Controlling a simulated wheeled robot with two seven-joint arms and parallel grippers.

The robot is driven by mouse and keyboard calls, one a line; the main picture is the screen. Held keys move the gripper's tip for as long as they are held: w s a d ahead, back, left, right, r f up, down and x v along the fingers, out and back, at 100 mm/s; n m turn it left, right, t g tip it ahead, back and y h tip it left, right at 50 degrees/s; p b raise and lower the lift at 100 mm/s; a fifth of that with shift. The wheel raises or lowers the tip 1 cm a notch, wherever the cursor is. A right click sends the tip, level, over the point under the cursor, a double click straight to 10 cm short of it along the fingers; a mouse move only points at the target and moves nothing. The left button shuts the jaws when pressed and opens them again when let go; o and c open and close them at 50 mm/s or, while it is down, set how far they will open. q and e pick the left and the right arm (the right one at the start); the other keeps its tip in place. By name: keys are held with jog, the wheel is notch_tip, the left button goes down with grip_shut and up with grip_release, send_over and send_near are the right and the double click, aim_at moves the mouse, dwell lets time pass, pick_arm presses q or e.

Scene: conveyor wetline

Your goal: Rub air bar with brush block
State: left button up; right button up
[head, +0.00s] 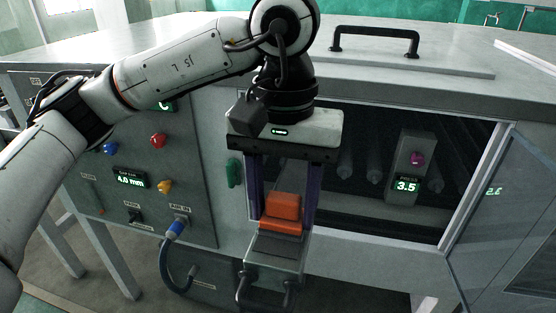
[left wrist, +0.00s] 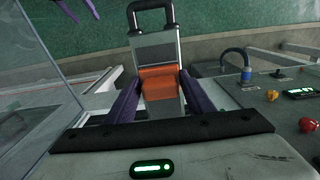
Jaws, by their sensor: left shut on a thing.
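The orange brush block (head: 282,212) sits between the purple fingers of my left gripper (head: 281,205), which is shut on it. In the left wrist view the fingertips of my left gripper (left wrist: 160,88) press on both sides of the block (left wrist: 158,82). The block is over a grey pulled-out bar, seemingly the air bar (head: 272,268), with a dark strip on top and a black handle at its outer end. The bar also shows in the left wrist view (left wrist: 155,38). I cannot tell whether the block touches it. My right gripper (left wrist: 78,10) shows only partly, its purple fingers apart.
A machine cabinet fills the head view, with an open bay holding rollers and a PRESS display (head: 406,185). A glass door (head: 505,215) stands open at the right. A control panel with knobs (head: 157,140) and a blue-ended hose (head: 176,228) are left of the bar.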

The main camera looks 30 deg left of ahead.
pick_arm(q)
notch_tip(320, 180, up, 3)
jog(key=shift+f, duration=0.1)
jog(key=shift+w+r+p, duration=0.25)
jog(key=shift+r+p, duration=0.35)
jog(key=shift+p, duration=0.15)
jog(key=shift+r+p, duration=1.5)
jog(key=shift+r, duration=0.65)
jog(key=shift+f, duration=0.1)
